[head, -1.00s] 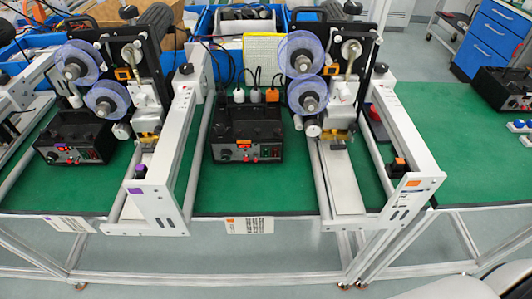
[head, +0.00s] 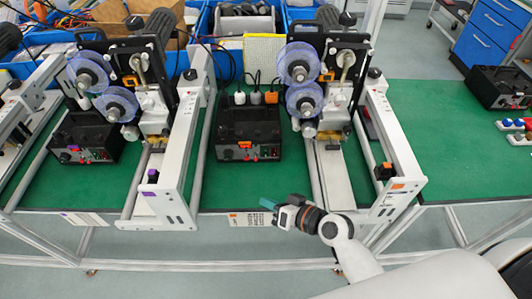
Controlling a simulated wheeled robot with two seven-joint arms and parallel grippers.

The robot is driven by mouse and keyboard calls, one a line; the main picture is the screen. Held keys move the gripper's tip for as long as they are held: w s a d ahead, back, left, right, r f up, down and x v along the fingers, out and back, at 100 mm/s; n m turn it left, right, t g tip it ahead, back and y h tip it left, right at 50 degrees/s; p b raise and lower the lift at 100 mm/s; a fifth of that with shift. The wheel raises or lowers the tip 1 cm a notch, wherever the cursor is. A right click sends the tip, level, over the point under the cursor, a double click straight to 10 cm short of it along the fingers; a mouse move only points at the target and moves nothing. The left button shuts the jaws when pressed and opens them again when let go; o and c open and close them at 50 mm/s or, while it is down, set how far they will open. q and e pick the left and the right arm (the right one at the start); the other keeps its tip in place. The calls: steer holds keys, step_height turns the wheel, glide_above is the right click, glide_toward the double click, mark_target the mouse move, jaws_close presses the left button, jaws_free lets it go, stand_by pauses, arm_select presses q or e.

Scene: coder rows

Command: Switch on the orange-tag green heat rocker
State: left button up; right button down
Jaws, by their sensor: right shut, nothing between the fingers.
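An orange tag (head: 397,186) is on this station's white frame. My left gripper is not in view.
A similar box (head: 86,138) with a purple-tag frame (head: 151,177) stands to the left. White rails flank the orange-tag box, with spool machinery (head: 318,80) at its right. Bare green mat (head: 250,185) lies in front of the box. Another black box (head: 498,87) is far right.

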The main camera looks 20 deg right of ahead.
mark_target(266, 152)
steer(key=w, duration=0.1)
steer(key=w+d+r+m+t, duration=0.1)
steer(key=w+m+t, duration=0.1)
steer(key=shift+d+r, duration=0.25)
steer(key=shift+d, duration=0.15)
steer(key=shift+w, duration=0.15)
steer(key=w, duration=0.2)
steer(key=w+d+f+b, duration=0.1)
steer(key=w, duration=0.1)
steer(key=w+d+b, duration=0.1)
steer(key=w, duration=0.1)
steer(key=shift+w+f, duration=0.25)
steer(key=shift+w, duration=0.1)
steer(key=shift+w+d+b, duration=0.15)
steer(key=shift+w+b, duration=0.15)
steer(key=shift+w, duration=0.4)
stand_by(0.9)
steer(key=shift+w, duration=0.1)
steer(key=shift+w+d+b, duration=0.15)
steer(key=shift+w+b, duration=0.15)
